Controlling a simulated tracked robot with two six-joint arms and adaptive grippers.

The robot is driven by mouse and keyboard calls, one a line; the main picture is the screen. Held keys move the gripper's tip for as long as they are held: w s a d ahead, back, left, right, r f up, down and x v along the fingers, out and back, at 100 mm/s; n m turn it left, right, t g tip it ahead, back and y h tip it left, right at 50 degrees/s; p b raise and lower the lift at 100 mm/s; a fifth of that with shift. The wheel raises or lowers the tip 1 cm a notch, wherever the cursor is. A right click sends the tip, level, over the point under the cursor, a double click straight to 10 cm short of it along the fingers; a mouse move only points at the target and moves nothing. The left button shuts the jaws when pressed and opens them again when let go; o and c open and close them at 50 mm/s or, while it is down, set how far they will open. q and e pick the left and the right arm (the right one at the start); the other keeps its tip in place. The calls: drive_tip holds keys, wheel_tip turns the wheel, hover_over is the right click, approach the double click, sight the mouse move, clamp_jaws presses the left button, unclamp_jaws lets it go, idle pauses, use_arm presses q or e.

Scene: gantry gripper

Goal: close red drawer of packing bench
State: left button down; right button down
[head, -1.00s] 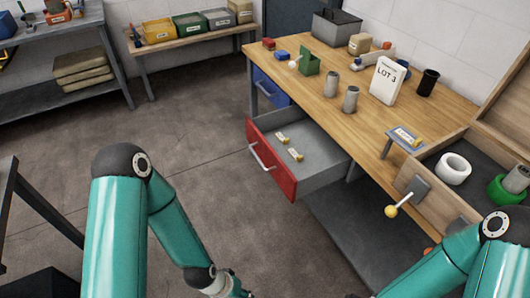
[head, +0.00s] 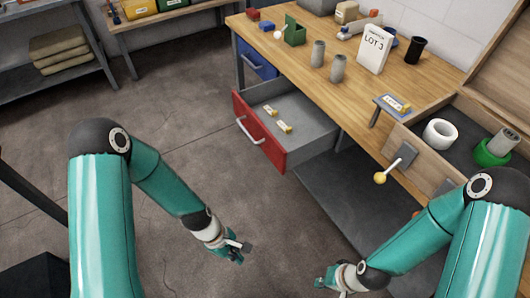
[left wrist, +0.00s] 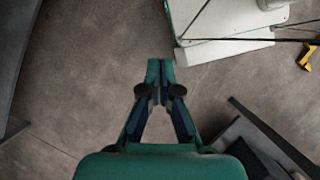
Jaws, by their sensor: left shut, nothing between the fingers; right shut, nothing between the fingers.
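The red drawer (head: 258,132) of the packing bench (head: 345,68) stands pulled out, its red front with a pale handle (head: 249,131) facing left. Two small labelled items (head: 278,119) lie inside it. My left gripper (head: 241,252) is low over the floor, in front of and below the drawer, apart from it. Its fingers (left wrist: 158,72) are shut and empty in the left wrist view. My right gripper (head: 322,281) is at the bottom of the head view, shut, below the drawer and apart from it. The drawer does not clearly show in the left wrist view.
A blue drawer (head: 256,59) sits left of the red one. A lever with a yellow knob (head: 381,178) sticks out from the wooden box (head: 425,156) at the right. A dark lower shelf (head: 345,195) lies under the bench. The floor left of the drawer is clear.

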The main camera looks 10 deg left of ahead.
use_arm(q)
drive_tip(key=w+a+r+n+t+h+b, duration=0.15)
drive_tip(key=w+n+b, duration=0.5)
drive_tip(key=w, duration=0.65)
drive_tip(key=w+a+r+n+t+b, duration=0.4)
drive_tip(key=w+r+n+t+b, duration=0.15)
drive_tip(key=w+r, duration=0.75)
approach(272, 154)
drive_tip(key=shift+m+h, duration=0.3)
drive_tip(key=shift+h, duration=0.15)
drive_tip(key=x, duration=0.6)
drive_tip(key=shift+s+a+f, duration=0.2)
drive_tip(key=shift+a+f, duration=0.15)
drive_tip(key=shift+a, duration=0.1)
drive_tip(key=shift+w+d, duration=0.2)
drive_tip(key=shift+w, duration=0.05)
